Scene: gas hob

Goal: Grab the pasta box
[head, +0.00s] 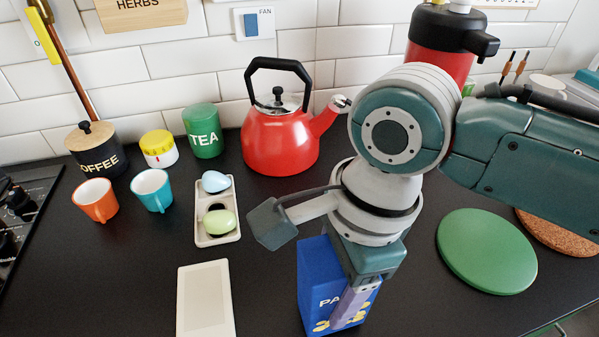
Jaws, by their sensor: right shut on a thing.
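The blue pasta box (316,281) stands upright near the front edge of the picture, with part of its lettering and a yellow pasta picture showing. My right gripper (352,302) comes down over it from above and is shut on the box. The gripper and wrist hide the box's upper right part, and its bottom is cut off by the picture edge. I cannot tell whether the box touches the counter. My left gripper is not in view.
A red kettle (279,139) stands behind. A white tray (218,238), a pale flat panel (205,300), an orange mug (96,200) and a teal mug (152,190) are to the left. A green round board (486,251) lies right. The hob (22,215) is far left.

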